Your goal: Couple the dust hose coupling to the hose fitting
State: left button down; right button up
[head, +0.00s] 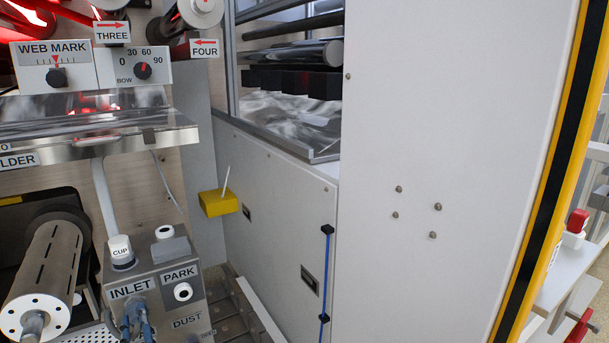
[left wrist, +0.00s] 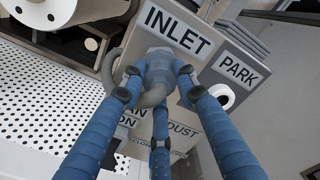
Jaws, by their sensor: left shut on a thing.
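My left gripper (head: 134,318) is low at the left in the head view, in front of the box face under the INLET label. In the left wrist view its blue fingers (left wrist: 158,80) are closed around a grey coupling (left wrist: 159,68), with a grey hose curving off to its left. The coupling is at the box face just below the INLET label; the hose fitting behind it is hidden, so I cannot tell whether they are joined. A white round port with a dark hole (left wrist: 223,95) sits under the PARK label, empty. My right gripper is not in view.
The box (head: 160,262) carries a white cup (head: 121,250) and a DUST label. A slotted metal roller (head: 48,272) stands close on the left. A yellow block (head: 218,203) and white cabinet panels are to the right. A perforated plate (left wrist: 45,110) lies beside the box.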

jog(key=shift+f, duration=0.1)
pick_arm(q)
jog(key=c, duration=1.2)
grip_release()
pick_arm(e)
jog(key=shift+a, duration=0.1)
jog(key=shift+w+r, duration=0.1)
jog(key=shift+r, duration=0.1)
pick_arm(q)
jog(key=shift+s+d+f, duration=0.1)
jog(key=shift+s+d, duration=0.2)
jog(key=shift+s, duration=0.1)
jog(key=shift+s+d, duration=0.15)
jog(key=shift+s, duration=0.1)
jog(key=shift+p+v, duration=0.35)
jog(key=shift+v, duration=3.4)
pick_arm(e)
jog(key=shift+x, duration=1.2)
